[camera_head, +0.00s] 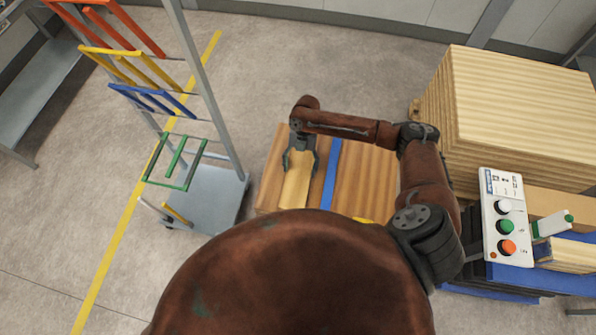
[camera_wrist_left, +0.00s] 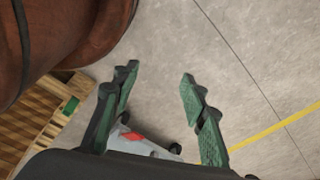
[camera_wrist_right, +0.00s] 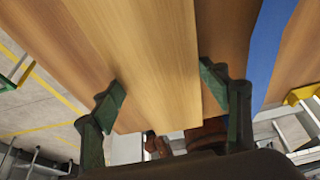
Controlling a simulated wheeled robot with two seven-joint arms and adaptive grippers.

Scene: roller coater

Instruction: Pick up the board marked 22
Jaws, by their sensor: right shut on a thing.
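A light wooden board (camera_head: 295,190) shows in the head view, over a browner plank surface with a blue stripe. My right gripper (camera_head: 300,163) is at its far end with one finger on each side.
A rack with coloured frames (camera_head: 175,160) stands at the left, beside a yellow floor line (camera_head: 112,245). A large stack of pale boards (camera_head: 520,115) and a control box with buttons (camera_head: 505,215) are at the right. Floor beyond the plank surface is clear.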

